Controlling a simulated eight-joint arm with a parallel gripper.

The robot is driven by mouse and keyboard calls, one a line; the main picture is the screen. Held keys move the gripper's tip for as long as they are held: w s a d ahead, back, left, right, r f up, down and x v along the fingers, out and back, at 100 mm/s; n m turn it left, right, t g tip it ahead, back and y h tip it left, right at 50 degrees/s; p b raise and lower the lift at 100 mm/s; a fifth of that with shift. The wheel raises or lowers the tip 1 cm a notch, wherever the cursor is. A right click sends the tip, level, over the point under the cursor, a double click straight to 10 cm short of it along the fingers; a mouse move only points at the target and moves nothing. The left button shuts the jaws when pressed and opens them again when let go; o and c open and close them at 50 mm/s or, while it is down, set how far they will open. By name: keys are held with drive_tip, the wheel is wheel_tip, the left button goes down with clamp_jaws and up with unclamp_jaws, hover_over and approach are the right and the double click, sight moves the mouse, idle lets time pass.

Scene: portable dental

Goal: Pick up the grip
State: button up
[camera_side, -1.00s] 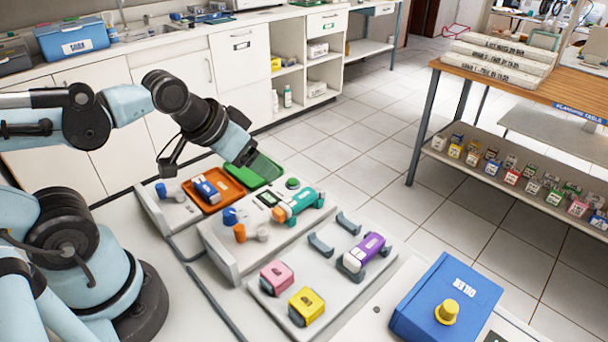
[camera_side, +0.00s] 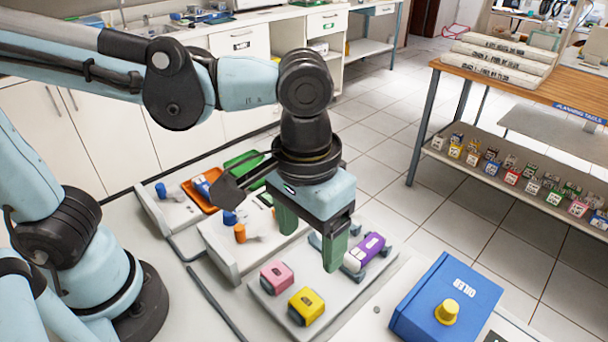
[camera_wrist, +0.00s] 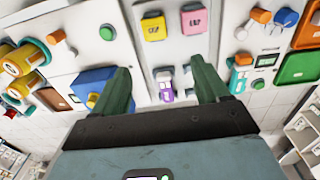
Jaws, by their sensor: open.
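My gripper (camera_side: 311,236) points down over the grey tray board, its two green fingers apart with nothing held between them. A purple and white handheld piece (camera_side: 369,247) lies on the board just right of the fingers in the side view. In the wrist view the purple and white piece (camera_wrist: 165,84) shows between the open fingertips (camera_wrist: 162,78), nearer the left one. A teal and orange piece, hidden behind my gripper in the side view, shows as a teal piece (camera_wrist: 239,78) right of the fingers in the wrist view. I cannot tell which piece is called the grip.
A pink block (camera_side: 277,277) and a yellow block (camera_side: 306,305) sit at the board's near side. A blue box with a yellow knob (camera_side: 446,294) stands at the right. Orange (camera_side: 188,188) and green (camera_side: 233,162) trays lie behind. Grey cradles (camera_wrist: 187,76) are beside the purple piece.

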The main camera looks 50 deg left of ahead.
sight(309, 298)
drive_tip(key=shift+s+d+f, duration=0.15)
drive_tip(key=shift+f, duration=1.85)
drive_tip(key=shift+s+d+f, duration=0.1)
drive_tip(key=shift+d+f, duration=0.1)
drive_tip(key=shift+f, duration=1.85)
drive_tip(key=shift+s+d+f, duration=0.15)
drive_tip(key=shift+f, duration=1.85)
drive_tip(key=c, duration=1.1)
